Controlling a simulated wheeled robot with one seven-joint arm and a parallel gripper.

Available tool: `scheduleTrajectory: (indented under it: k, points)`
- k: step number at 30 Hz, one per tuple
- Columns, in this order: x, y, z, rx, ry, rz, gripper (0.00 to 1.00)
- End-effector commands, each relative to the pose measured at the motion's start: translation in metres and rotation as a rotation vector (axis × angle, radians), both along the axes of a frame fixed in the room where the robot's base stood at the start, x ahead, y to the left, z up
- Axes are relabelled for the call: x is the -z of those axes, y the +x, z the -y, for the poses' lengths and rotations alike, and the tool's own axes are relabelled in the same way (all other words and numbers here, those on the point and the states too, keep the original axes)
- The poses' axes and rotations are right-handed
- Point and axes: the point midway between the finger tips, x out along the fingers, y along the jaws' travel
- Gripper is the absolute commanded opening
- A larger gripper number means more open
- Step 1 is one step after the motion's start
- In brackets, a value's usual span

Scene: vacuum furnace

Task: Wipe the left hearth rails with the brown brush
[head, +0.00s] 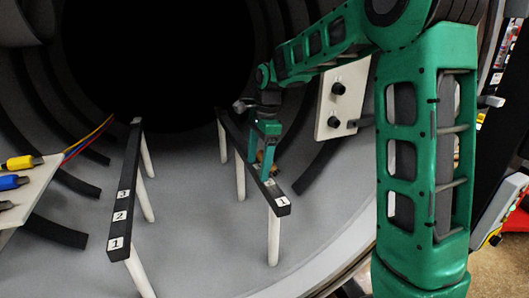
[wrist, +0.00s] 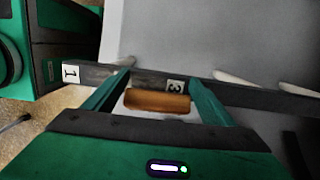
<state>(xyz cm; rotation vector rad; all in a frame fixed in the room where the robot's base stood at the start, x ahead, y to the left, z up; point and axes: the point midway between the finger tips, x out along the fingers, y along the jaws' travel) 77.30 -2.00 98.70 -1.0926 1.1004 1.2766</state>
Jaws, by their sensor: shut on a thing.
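Two dark hearth rails stand on white posts in the furnace. The left rail (head: 125,190) bears labels 1, 2 and 3. The right rail (head: 232,132) shows label 1 at its near end. My green gripper (head: 262,168) is over the right rail, fingers pointing down. It is shut on the brown brush (wrist: 157,100), whose handle lies between the fingers in the wrist view. The wrist view also shows a rail (wrist: 240,95) with labels 1 and 3 just beyond the fingertips. The brush's bristles are hidden, so I cannot tell whether they touch the rail.
A white panel with black knobs (head: 341,98) is on the right wall, close to my arm. A plate with yellow and blue connectors (head: 20,180) and wires is at the left. The grey furnace floor (head: 195,235) between the rails is clear.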

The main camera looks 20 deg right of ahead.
Motion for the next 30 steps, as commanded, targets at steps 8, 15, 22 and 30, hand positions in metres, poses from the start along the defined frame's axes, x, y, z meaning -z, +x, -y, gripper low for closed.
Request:
scheduleTrajectory:
  k: [8, 15, 22, 30]
  points:
    - [-0.004, 0.001, 0.028, 0.007, -0.001, 0.003, 0.42]
    - [-0.036, 0.001, 0.028, 0.008, -0.002, 0.003, 0.42]
    - [-0.056, 0.001, 0.024, 0.002, -0.002, 0.003, 0.42]
    - [-0.080, 0.001, 0.021, -0.001, -0.002, 0.003, 0.42]
